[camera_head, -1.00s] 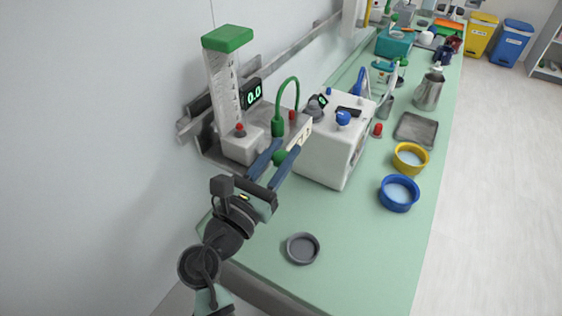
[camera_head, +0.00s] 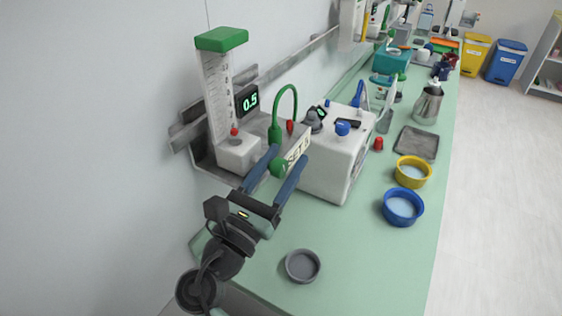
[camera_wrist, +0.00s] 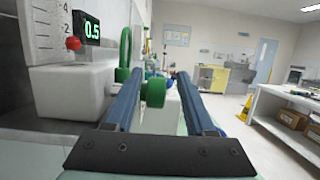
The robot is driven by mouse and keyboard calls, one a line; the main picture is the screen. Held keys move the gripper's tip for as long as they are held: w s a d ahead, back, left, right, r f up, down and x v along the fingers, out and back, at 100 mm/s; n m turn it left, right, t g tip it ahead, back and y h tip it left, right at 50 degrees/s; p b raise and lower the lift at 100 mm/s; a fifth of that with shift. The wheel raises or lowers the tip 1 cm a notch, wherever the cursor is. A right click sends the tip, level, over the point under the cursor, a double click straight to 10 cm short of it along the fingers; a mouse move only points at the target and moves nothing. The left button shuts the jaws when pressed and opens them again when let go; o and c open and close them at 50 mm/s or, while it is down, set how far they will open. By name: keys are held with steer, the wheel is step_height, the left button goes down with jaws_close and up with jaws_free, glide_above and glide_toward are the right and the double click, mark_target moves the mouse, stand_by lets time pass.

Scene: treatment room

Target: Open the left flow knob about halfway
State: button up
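In the wrist view the knob (camera_wrist: 154,92) sits between the fingers, nearer the left one, with a clear gap to the right finger. The gripper looks open and holds nothing.
A white box machine (camera_head: 338,165) with a blue knob stands right of my gripper. A grey dish (camera_head: 303,266), a blue bowl (camera_head: 403,207) and a yellow bowl (camera_head: 412,172) stand on the green counter (camera_head: 365,255). The near counter is mostly clear.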

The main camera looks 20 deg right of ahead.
steer(key=shift+w+a, duration=0.1)
steer(key=shift+a, duration=0.05)
steer(key=shift+a+f, duration=0.1)
steer(key=shift+a, duration=0.1)
steer(key=b+v, duration=0.2)
steer(key=v, duration=1)
steer(key=shift+s, duration=0.45)
